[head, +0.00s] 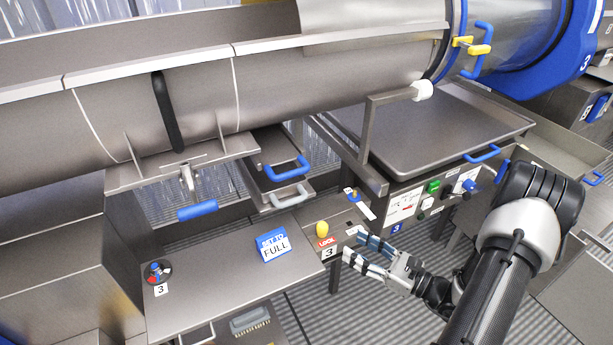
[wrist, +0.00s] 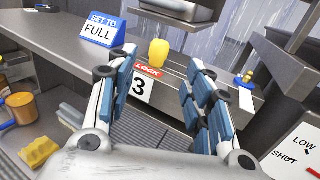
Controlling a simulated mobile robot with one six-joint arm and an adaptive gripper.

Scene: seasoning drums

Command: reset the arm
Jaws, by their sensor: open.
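My gripper (head: 358,252) is at the lower right of centre in the head view, at the right end of the steel table (head: 200,285). In the wrist view my gripper (wrist: 160,95) has its two blue-padded fingers spread wide, with nothing between the tips. It points towards a yellow knob (wrist: 158,53) above a red "LOCK" label and a "3" tag (wrist: 141,87). In the head view the yellow knob (head: 322,228) stands just left of and beyond the fingertips, apart from them. My arm reaches in from the lower right.
A blue "SET TO FULL" sign (head: 273,246) stands on the table. A blue-and-yellow knob (head: 352,194) sits behind the gripper. A control panel (head: 405,205) with buttons is close to the arm.

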